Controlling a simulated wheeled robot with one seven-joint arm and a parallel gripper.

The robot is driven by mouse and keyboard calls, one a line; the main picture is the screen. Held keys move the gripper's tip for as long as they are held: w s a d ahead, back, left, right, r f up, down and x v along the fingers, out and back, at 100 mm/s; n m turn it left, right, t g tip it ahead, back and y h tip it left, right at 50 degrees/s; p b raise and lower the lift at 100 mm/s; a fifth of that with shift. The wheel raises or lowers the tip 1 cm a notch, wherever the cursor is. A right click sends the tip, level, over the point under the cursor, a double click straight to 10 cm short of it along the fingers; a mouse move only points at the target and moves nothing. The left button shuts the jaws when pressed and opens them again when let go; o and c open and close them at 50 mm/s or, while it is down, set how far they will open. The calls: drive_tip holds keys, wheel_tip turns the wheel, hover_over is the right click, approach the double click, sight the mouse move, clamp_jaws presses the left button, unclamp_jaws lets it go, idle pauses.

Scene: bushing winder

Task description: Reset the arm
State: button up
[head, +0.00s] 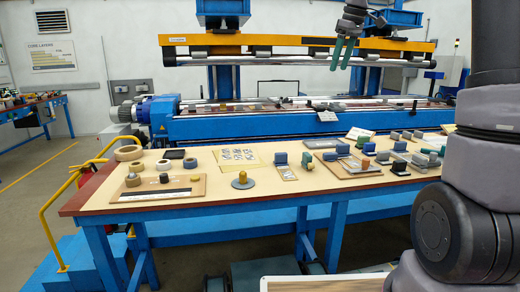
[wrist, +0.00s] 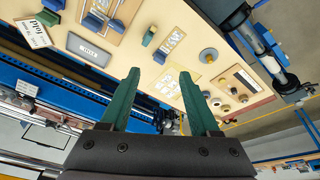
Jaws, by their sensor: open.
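My gripper (head: 342,54) hangs at the top of the head view, in front of the yellow beam of the machine and high above the table. Its two green fingers point down and hold nothing. In the wrist view my gripper (wrist: 160,95) shows its green fingers spread apart, with the table and machine seen beyond them. My arm fills the right side of the head view.
The table (head: 230,202) carries tape rolls (head: 128,153), a round piece with a knob (head: 242,181), a yellow sheet (head: 238,157) and several blue and green blocks at right. Behind it stands the blue winding machine (head: 260,124) with its yellow beam (head: 270,40). A yellow handrail (head: 62,205) stands at left.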

drive_tip(key=s+f+m+t, duration=0.2)
drive_tip(key=s+m, duration=0.4)
drive_tip(key=s, duration=0.8)
drive_tip(key=s+f+m+t, duration=0.2)
drive_tip(key=s+f+m, duration=0.2)
drive_tip(key=s, duration=1.1)
drive_tip(key=m, duration=0.2)
drive_tip(key=shift+f+m, duration=0.3)
